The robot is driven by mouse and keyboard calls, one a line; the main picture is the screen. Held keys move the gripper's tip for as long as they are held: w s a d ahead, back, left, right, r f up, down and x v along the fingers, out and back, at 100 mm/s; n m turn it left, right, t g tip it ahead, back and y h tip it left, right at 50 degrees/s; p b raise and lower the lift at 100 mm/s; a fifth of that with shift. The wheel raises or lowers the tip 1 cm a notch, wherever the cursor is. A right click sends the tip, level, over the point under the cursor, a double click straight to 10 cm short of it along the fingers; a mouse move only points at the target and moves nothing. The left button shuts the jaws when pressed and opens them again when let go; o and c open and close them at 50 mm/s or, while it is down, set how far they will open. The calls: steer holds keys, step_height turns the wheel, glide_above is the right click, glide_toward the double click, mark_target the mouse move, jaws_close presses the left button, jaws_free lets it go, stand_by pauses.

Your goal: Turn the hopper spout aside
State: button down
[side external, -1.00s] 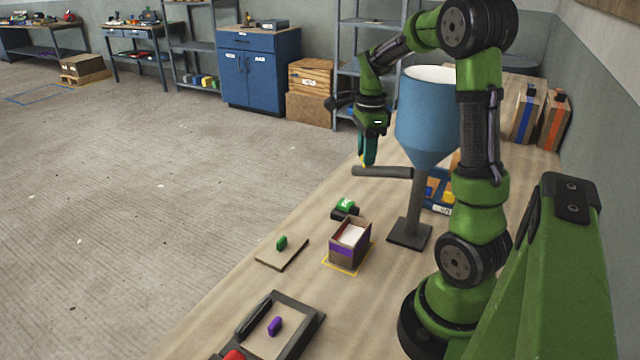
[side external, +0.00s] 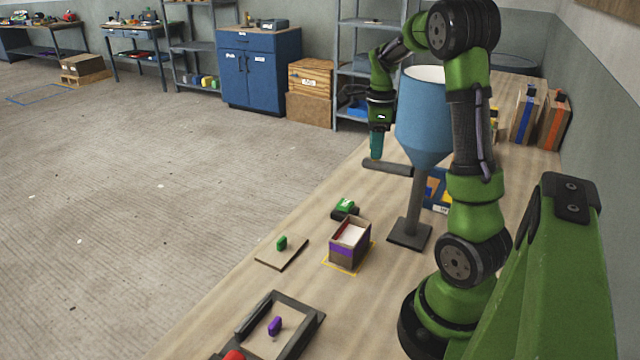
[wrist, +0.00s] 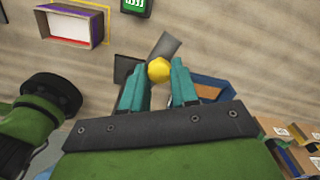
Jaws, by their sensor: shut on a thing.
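The blue hopper (side external: 424,112) stands upright on a grey post with a square foot (side external: 410,234) on the bench. Its dark grey spout (side external: 388,167) sticks out to the left from below the cone. My gripper (side external: 375,157) is at the spout's outer end, pointing down. In the wrist view, my gripper's teal fingers (wrist: 159,77) are closed on a yellow knob (wrist: 159,69) at the spout. The grey spout also shows just beyond the knob (wrist: 168,45). The knob is hidden in the side view.
An open box with a purple band (side external: 349,245) stands in a yellow outline in front of the hopper. A green-topped device (side external: 345,208) sits behind it. A blue bin (side external: 437,190) is behind the post. Trays (side external: 282,253) lie nearer the front.

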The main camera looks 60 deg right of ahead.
steer(key=shift+d, duration=0.2)
steer(key=c, duration=0.8)
jaws_free()
steer(key=shift+a, duration=0.1)
steer(key=shift+c, duration=0.2)
steer(key=shift+r, duration=0.1)
step_height(320, 180, up, 17)
